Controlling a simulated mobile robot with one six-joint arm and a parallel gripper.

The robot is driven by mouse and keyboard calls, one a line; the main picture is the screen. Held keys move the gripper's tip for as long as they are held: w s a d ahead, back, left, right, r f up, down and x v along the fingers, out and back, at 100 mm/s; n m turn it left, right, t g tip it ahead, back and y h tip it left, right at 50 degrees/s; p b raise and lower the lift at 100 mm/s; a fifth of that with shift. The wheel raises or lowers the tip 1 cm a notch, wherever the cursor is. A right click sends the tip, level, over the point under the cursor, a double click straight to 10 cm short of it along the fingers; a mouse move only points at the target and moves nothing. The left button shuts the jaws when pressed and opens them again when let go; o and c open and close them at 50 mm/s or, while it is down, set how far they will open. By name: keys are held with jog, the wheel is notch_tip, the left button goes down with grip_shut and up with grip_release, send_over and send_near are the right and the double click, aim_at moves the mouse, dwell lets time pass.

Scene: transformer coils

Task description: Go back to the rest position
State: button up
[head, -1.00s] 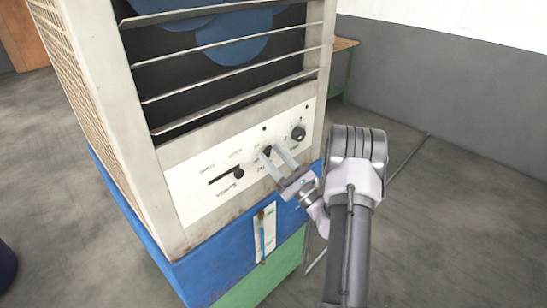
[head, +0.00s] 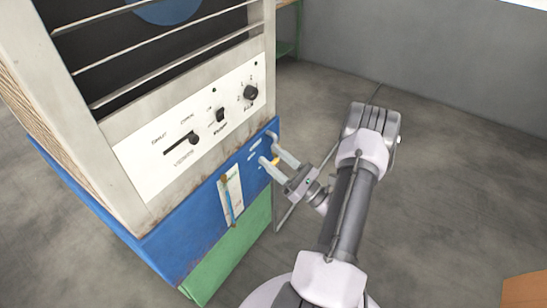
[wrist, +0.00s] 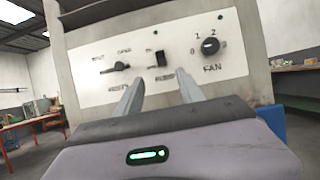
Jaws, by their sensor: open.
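My gripper (head: 270,150) is open and empty in the head view. Its fingers are apart, in front of the blue lower band of the cooler, below and right of the control panel. In the wrist view my gripper (wrist: 158,90) points up at the white control panel (wrist: 165,55), with nothing between its fingers. The panel also shows in the head view (head: 150,170). It carries a slider with a black knob (head: 194,138), a black switch in the middle (head: 220,115) and a round FAN knob (head: 251,92). I cannot tell the exact gap to the cooler.
The cooler (head: 118,124) stands at the left on a blue and green base (head: 250,235). Open grey floor (head: 450,180) lies to the right, up to a grey wall (head: 410,50). A brown object (head: 525,288) is at the lower right corner. Workbenches (wrist: 298,68) stand farther off.

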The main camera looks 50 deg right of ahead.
dwell(0.3)
jog(key=w+a+r+n+g+y, duration=0.2)
jog(key=a+r+n+g+y, duration=0.4)
jog(key=a, duration=0.4)
jog(key=w+a+r+n+g+y, duration=0.2)
jog(key=a+r+n+g+y, duration=0.25)
jog(key=a+n+y, duration=0.45)
jog(key=s+a+n+g+h, duration=1.1)
jog(key=s+a+n+g, duration=0.15)
jog(key=a, duration=0.55)
jog(key=r+n+t+h, duration=0.1)
jog(key=r+t, duration=0.1)
jog(key=t, duration=0.1)
jog(key=d+r+n+t+h, duration=0.1)
jog(key=r+n+t+h, duration=0.1)
jog(key=shift+s+r+t+h, duration=0.1)
jog(key=shift+r+t+h, duration=0.1)
jog(key=shift+t+h, duration=0.15)
